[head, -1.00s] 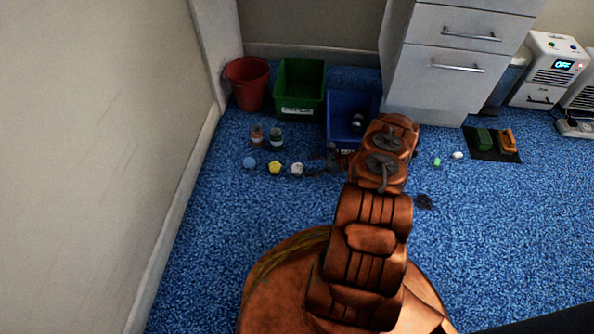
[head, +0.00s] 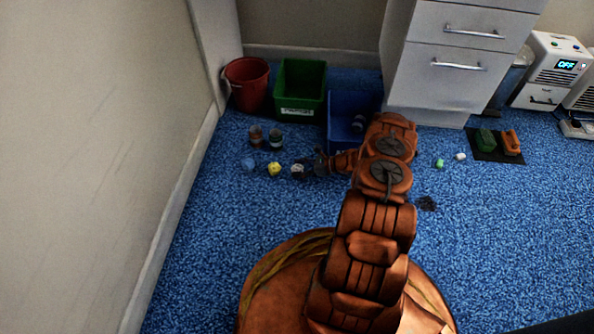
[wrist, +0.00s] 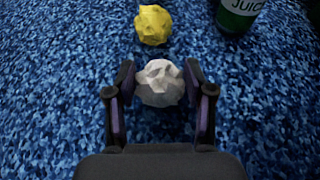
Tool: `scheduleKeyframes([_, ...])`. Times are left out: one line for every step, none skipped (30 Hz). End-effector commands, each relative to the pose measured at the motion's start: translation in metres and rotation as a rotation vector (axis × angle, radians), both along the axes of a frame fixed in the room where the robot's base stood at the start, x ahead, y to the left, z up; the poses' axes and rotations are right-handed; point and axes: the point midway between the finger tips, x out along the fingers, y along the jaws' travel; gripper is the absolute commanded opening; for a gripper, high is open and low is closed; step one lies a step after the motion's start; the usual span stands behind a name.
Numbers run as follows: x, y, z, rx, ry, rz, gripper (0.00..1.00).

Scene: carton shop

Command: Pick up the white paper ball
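The white paper ball (head: 297,171) lies on the blue carpet at the right end of a row of crumpled balls. In the wrist view the white paper ball (wrist: 160,84) sits between my fingertips, with one finger on each side. My gripper (wrist: 160,76) is open around it, and I see no clear firm contact. In the head view my gripper (head: 312,164) is low over the carpet, just right of the ball. The arm partly hides the area behind it.
A yellow ball (head: 273,168) and a blue ball (head: 248,164) lie to the left. Two cans (head: 256,136) (head: 276,140) stand behind. A red bucket (head: 247,97), green bin (head: 302,75) and blue bin (head: 339,112) line the back. Carpet in front is clear.

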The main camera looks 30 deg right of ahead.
Motion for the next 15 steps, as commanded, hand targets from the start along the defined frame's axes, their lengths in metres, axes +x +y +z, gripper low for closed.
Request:
scheduleKeyframes([0.0,0.0001,0.0,0.0,0.0,0.0,0.45])
scheduleKeyframes([0.0,0.0001,0.0,0.0,0.0,0.0,0.41])
scheduleKeyframes([0.0,0.0001,-0.0001,0.0,0.0,0.0,0.37])
scheduleKeyframes([0.0,0.0001,-0.0001,0.0,0.0,0.0,0.34])
scheduleKeyframes([0.0,0.0001,-0.0001,0.0,0.0,0.0,0.31])
scheduleKeyframes([0.0,0.0001,-0.0001,0.0,0.0,0.0,0.31])
scheduleKeyframes([0.0,0.0001,-0.0001,0.0,0.0,0.0,0.31])
scheduleKeyframes([-0.0001,0.0002,-0.0001,0.0,0.0,0.0,0.31])
scheduleKeyframes([0.0,0.0002,-0.0002,0.0,0.0,0.001,0.31])
scheduleKeyframes([0.0,0.0002,-0.0002,0.0,0.0,0.001,0.31])
scheduleKeyframes([0.0,0.0002,-0.0002,0.0,0.0,0.001,0.31])
scheduleKeyframes([-0.0001,0.0002,-0.0001,0.0,0.0,0.001,0.31])
scheduleKeyframes([0.0,0.0001,0.0001,0.0,0.0,0.001,0.31])
scheduleKeyframes([0.0,0.0002,0.0006,0.0,0.0,0.001,0.31])
scheduleKeyframes([0.0,0.0002,0.0017,0.0,0.0,0.001,0.31])
